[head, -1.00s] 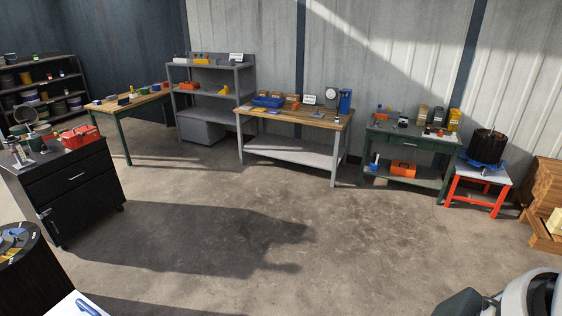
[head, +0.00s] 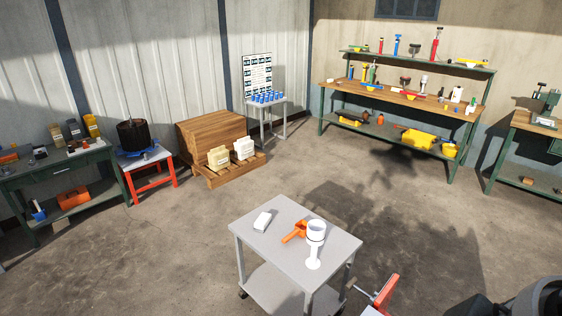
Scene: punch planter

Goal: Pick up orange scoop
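An orange scoop (head: 294,233) lies on the top of a grey wheeled cart (head: 272,252) in the lower middle of the head view. Its right end is close to a white cup-like piece (head: 316,231) on a white stem, and I cannot tell whether they touch. A small white block (head: 262,222) lies to the scoop's left. Neither of my grippers shows. Only a dark part that looks like my own arm shows at the bottom right corner, well away from the scoop.
A red-and-grey object (head: 386,292) stands right of the cart at the bottom edge. A wooden crate (head: 212,133) and a red-legged stool (head: 150,179) stand behind, left. A long workbench (head: 399,97) with tools is at the back right. Concrete floor is open between.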

